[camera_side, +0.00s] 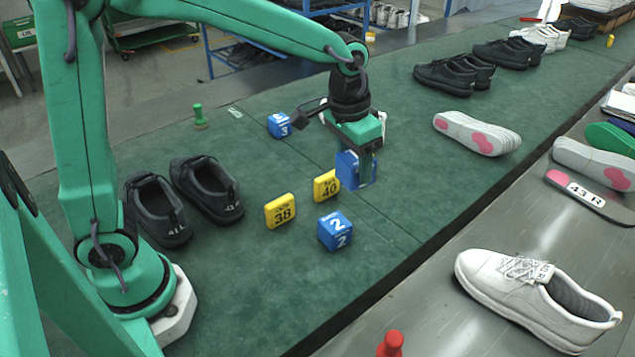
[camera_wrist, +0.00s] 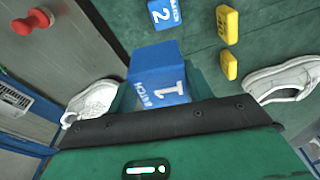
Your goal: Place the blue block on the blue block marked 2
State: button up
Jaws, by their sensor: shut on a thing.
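My gripper (camera_side: 362,160) points down over the green mat, shut on a blue block (camera_side: 349,171). In the wrist view this block (camera_wrist: 159,79) shows "BATCH 1" on its face and sits between the jaws. The side view does not clearly tell whether its underside touches the mat. The blue block marked 2 (camera_side: 335,231) stands on the mat, nearer the side camera than the held block and apart from it. Its top looks clear. It also shows at the top of the wrist view (camera_wrist: 172,12).
Two yellow tags, 38 (camera_side: 280,211) and 40 (camera_side: 327,186), stand close to the blocks; 40 is beside the held one. A blue block marked 3 (camera_side: 278,125) and a green peg (camera_side: 199,117) are farther back. Dark shoes (camera_side: 206,189) stand left. The mat in front is clear.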

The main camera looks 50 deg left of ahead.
jog(key=s+d, duration=0.6)
jog(key=s, duration=0.4)
send_over(337, 221)
jog(key=f, duration=0.7)
jog(key=shift+s+f, duration=0.3)
jog(key=shift+s, duration=0.05)
jog(key=shift+f, duration=0.1)
jog(key=shift+f, duration=1.9)
jog(key=shift+f, duration=0.15)
jog(key=o, duration=1)
